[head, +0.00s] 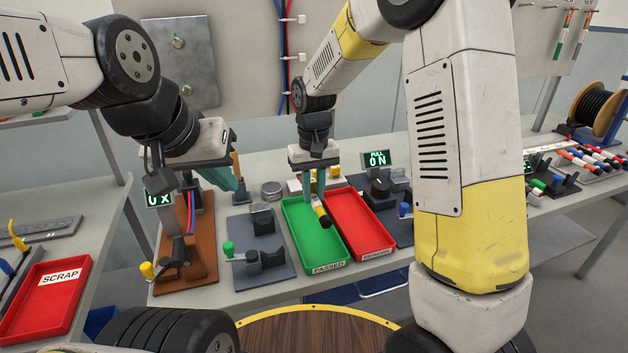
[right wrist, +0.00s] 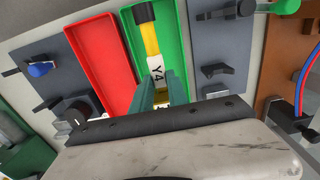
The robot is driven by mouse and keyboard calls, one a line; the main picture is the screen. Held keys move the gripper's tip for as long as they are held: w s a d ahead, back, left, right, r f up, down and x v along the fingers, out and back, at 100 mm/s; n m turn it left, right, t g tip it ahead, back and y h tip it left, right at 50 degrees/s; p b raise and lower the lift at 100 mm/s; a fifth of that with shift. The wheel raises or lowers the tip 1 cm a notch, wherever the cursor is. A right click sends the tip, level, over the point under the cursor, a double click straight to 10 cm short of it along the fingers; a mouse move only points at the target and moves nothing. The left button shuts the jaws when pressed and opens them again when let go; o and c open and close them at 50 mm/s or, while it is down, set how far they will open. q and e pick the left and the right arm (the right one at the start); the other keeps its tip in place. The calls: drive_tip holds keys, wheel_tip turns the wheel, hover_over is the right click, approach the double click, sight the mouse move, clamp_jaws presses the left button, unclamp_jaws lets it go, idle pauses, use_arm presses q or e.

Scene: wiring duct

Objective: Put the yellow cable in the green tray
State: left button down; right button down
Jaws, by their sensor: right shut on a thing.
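The yellow cable (head: 318,208) is a short piece with a black end and a white band; the right wrist view shows its yellow body (right wrist: 150,38) and the label Y4. My right gripper (head: 314,193) is shut on it, its teal fingers also showing in the right wrist view (right wrist: 163,92). The cable is over the green tray (head: 297,222), marked PASSED, with its black end pointing toward the tray's front. I cannot tell whether it touches the tray floor. My left gripper (head: 228,180) is at the left, above the brown fixture; its finger opening is unclear.
A red tray (head: 362,235) stands right beside the green one. A grey fixture plate (head: 262,272) with a green-knobbed clamp is left of it. A brown fixture (head: 178,285) stands further left. A red SCRAP tray (head: 45,305) is on the left table.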

drive_tip(key=shift+f, duration=3.5)
drive_tip(key=c, duration=1.2)
unclamp_jaws()
wheel_tip(320, 180, up, 7)
drive_tip(key=shift+r, duration=0.45)
